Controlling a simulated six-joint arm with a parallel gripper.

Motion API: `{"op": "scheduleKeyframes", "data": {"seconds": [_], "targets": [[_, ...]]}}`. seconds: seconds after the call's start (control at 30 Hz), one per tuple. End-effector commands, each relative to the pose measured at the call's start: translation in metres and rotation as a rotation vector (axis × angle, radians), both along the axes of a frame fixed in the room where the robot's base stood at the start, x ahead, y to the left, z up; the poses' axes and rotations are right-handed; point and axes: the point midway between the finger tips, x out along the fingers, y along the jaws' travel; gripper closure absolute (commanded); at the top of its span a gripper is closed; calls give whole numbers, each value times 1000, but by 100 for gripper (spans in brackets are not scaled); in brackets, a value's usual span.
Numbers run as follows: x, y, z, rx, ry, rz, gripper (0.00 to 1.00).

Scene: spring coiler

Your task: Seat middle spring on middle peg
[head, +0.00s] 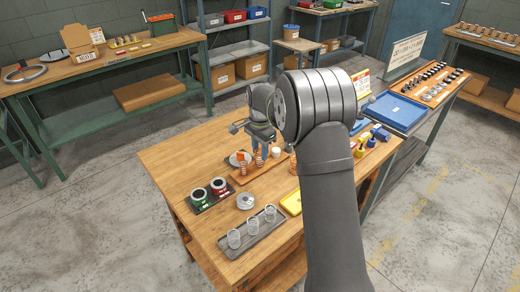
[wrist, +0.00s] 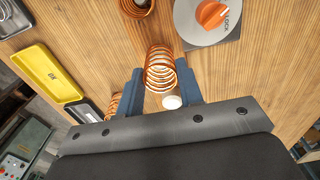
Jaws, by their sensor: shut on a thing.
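My gripper (wrist: 160,70) is shut on a copper-coloured coil spring (wrist: 160,68), with a blue finger on each side of it. Two similar springs show in the wrist view, one at the top edge (wrist: 136,6) and one partly hidden beside the left finger (wrist: 112,104). A round white piece (wrist: 172,102) lies close below the held spring in the picture; whether they touch cannot be told. In the head view the springs (head: 243,168) stand along a brown wooden board (head: 262,174) under my gripper. The middle peg cannot be made out.
A grey disc with an orange LOCK knob (wrist: 212,14) is close to the held spring. A yellow tray (wrist: 48,73) lies to the left.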

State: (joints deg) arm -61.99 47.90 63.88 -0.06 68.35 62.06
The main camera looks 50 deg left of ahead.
Motion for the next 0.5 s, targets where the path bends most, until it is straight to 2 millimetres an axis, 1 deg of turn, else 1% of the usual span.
{"op": "scheduleKeyframes", "data": {"seconds": [0.5], "targets": [[0,0,-9,-1,0,0,79]]}}
